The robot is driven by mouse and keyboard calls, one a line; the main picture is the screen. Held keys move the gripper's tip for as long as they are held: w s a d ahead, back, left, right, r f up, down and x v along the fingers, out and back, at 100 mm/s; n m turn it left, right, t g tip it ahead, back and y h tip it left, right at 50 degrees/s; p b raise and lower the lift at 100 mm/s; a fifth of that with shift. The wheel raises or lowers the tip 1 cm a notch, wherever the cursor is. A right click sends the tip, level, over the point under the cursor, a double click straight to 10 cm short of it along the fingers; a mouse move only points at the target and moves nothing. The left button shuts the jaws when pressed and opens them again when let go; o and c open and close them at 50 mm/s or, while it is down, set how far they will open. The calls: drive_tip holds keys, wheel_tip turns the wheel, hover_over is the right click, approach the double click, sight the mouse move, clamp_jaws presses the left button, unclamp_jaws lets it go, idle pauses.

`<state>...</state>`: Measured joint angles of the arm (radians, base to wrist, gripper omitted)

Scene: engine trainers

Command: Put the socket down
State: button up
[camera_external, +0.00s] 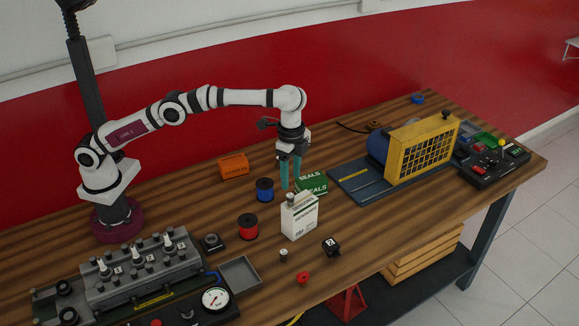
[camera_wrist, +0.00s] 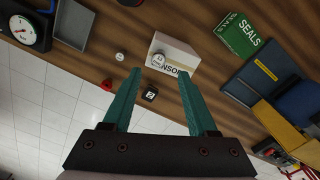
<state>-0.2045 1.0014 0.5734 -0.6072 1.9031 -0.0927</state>
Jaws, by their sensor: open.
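A small metallic cylinder that looks like the socket (camera_external: 290,197) stands upright on top of a white box (camera_external: 299,221). In the wrist view the socket (camera_wrist: 159,60) shows a numbered pale top on the box (camera_wrist: 177,50). My gripper (camera_external: 290,180) is open, its teal fingers pointing down near the box. In the wrist view the fingertips (camera_wrist: 159,72) lie apart on either side of the socket's line, with nothing between them. I cannot tell their exact height over it. A similar small metal cylinder (camera_external: 283,256) stands on the table in front.
A green SEALS box (camera_external: 313,184) stands close behind the white box. Red (camera_external: 248,226) and blue (camera_external: 265,190) spools stand to the left. A grey tray (camera_external: 240,272), a black numbered cube (camera_external: 331,246) and a red part (camera_external: 303,278) lie in front. A yellow-grilled unit (camera_external: 422,150) stands right.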

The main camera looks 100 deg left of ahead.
drive_tip(key=s+d+r, duration=0.3)
drive_tip(key=s+r, duration=0.2)
drive_tip(key=s, duration=0.3)
drive_tip(key=s+d+r, duration=0.3)
drive_tip(key=s+r, duration=0.1)
drive_tip(key=s, duration=0.4)
drive_tip(key=s+d+f+m+y, duration=0.1)
drive_tip(key=s+f, duration=0.2)
drive_tip(key=s, duration=0.9)
drive_tip(key=s+d+f+m, duration=0.1)
drive_tip(key=s+f, duration=0.3)
drive_tip(key=s, duration=0.9)
drive_tip(key=shift+y, duration=0.4)
drive_tip(key=shift+o, duration=0.2)
drive_tip(key=shift+f, duration=0.1)
